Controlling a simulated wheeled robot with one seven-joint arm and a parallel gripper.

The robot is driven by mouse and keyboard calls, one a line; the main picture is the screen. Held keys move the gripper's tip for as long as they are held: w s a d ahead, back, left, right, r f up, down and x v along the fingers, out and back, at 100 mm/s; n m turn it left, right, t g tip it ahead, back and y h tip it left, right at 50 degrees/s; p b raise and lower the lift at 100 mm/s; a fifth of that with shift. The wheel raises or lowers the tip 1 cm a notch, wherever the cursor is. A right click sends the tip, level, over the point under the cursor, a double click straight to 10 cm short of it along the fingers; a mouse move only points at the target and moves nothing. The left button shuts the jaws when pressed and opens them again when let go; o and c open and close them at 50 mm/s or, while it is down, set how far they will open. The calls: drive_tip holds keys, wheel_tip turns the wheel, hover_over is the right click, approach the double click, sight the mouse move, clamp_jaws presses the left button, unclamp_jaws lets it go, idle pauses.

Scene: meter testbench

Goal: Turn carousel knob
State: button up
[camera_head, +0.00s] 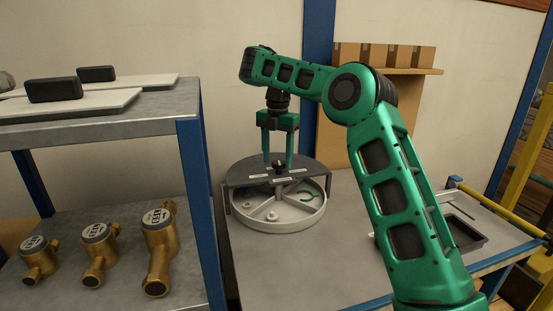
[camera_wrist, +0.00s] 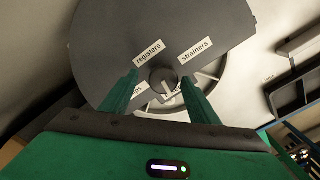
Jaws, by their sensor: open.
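The carousel is a round pale tray (camera_head: 272,224) with divided compartments, under a dark grey half cover (camera_head: 240,175) with white labels. Its dark knob (camera_head: 278,167) stands at the centre of the cover. In the wrist view the knob (camera_wrist: 163,80) is round and black with a light pointer mark, near labels reading "registers" and "strainers"; other labels are partly hidden. My gripper (camera_head: 278,162) points straight down over the carousel. Its green fingers (camera_wrist: 163,83) are open, one on each side of the knob, with gaps that seem to show. I cannot tell whether they touch it.
A shelf rack (camera_head: 185,125) with a blue post stands left of the carousel, holding several brass meters (camera_head: 158,245) below and black blocks (camera_head: 55,90) above. A dark tray (camera_head: 460,235) lies at the right. Cardboard boxes (camera_head: 385,56) sit on a wall shelf behind.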

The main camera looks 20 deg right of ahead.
sight(277, 161)
drive_tip(key=shift+d+r, duration=0.15)
drive_tip(key=shift+r, duration=0.1)
drive_tip(key=shift+r, duration=0.4)
wheel_tip(277, 161, up, 10)
drive_tip(key=shift+w+f, duration=0.15)
drive_tip(key=shift+f, duration=0.1)
idle(0.4)
